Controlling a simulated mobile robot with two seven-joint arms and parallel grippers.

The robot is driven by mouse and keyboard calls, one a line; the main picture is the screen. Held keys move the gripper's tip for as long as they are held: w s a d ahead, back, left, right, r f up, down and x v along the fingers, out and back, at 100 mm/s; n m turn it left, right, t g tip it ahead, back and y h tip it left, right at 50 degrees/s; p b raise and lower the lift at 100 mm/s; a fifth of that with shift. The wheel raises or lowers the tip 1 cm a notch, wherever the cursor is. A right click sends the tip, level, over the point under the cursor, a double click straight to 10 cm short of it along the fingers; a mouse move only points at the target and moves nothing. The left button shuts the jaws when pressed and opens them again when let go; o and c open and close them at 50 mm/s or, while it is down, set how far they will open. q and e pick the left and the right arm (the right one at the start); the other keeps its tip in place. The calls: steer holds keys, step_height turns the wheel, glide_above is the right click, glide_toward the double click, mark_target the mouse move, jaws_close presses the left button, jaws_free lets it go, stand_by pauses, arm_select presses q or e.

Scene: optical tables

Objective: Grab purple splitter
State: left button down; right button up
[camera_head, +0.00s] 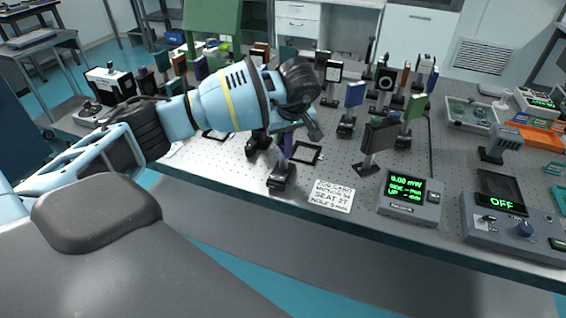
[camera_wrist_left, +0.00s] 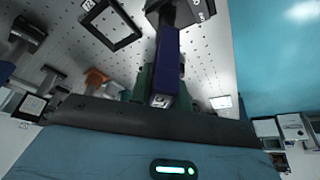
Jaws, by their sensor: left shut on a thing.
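The purple splitter (camera_head: 288,144) is a narrow upright plate on a black post mount near the front edge of the optical table (camera_head: 240,178). My left gripper (camera_head: 294,129) reaches down over it from the left and is shut on its upper part; the gripper hides the top of the splitter. In the left wrist view the purple splitter (camera_wrist_left: 167,62) runs from its dark base to the gripper's dark edge. The base appears to stand on the table. The right gripper is not in view.
A black square frame (camera_head: 306,153) lies just right of the splitter, beside a white note card (camera_head: 334,196). A dark plate on a mount (camera_head: 378,140), a meter (camera_head: 410,198) and a control box (camera_head: 510,225) stand further right. Several coloured optics crowd the back.

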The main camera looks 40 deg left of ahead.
arm_select(q)
steer(key=shift+r, duration=0.2)
steer(key=shift+r, duration=1.65)
steer(key=s+d+r, duration=0.1)
steer(key=s+d, duration=0.1)
steer(key=s, duration=1.3)
steer(key=shift+s+d+r, duration=0.2)
steer(key=shift+s+d, duration=0.1)
steer(key=shift+s, duration=0.1)
